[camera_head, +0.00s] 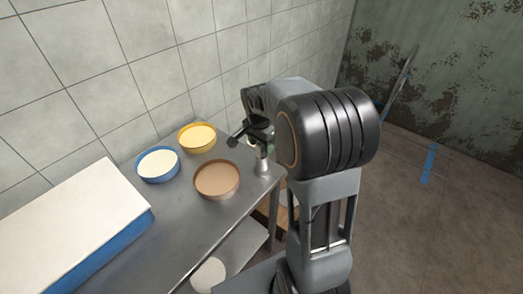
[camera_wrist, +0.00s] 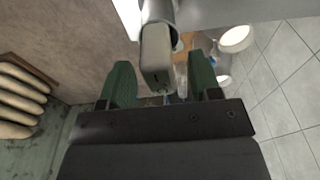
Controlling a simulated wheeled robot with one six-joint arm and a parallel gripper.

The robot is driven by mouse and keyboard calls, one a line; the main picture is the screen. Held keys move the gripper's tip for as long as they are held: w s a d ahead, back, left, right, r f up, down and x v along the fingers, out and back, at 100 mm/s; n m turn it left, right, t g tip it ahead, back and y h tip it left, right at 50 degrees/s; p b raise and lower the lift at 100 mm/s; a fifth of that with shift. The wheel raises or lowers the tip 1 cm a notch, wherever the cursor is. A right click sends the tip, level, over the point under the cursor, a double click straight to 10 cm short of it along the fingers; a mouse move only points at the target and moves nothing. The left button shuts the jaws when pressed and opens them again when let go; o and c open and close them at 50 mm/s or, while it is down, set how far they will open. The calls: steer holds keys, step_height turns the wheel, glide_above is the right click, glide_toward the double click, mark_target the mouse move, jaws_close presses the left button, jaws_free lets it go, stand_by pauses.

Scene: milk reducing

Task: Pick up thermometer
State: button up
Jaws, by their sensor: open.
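A grey-beige rounded device, which looks like the thermometer (camera_wrist: 156,60), stands in a metal cup (camera_wrist: 160,12) in the wrist view. My gripper (camera_wrist: 163,82) is open, with one green finger on each side of the device. A gap shows on both sides, wider on the right. In the head view my gripper (camera_head: 248,133) is above the metal cup (camera_head: 262,166) at the far right corner of the steel table (camera_head: 195,238). My arm and gripper hide most of the thermometer there.
Three round tubs stand on the table left of the cup: blue (camera_head: 158,164), yellow (camera_head: 197,138) and brown (camera_head: 216,180). A long white-topped blue box (camera_head: 75,225) lies at the left. The tiled wall (camera_head: 150,50) is close behind. Open floor (camera_head: 420,210) lies to the right.

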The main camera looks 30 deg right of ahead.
steer(key=shift+w+d+f, duration=0.1)
steer(key=shift+d+f, duration=0.05)
steer(key=shift+f, duration=0.9)
steer(key=shift+c, duration=0.2)
steer(key=c, duration=1)
steer(key=shift+r, duration=0.1)
step_height(320, 180, up, 16)
steer(key=p, duration=0.4)
steer(key=shift+p, duration=0.3)
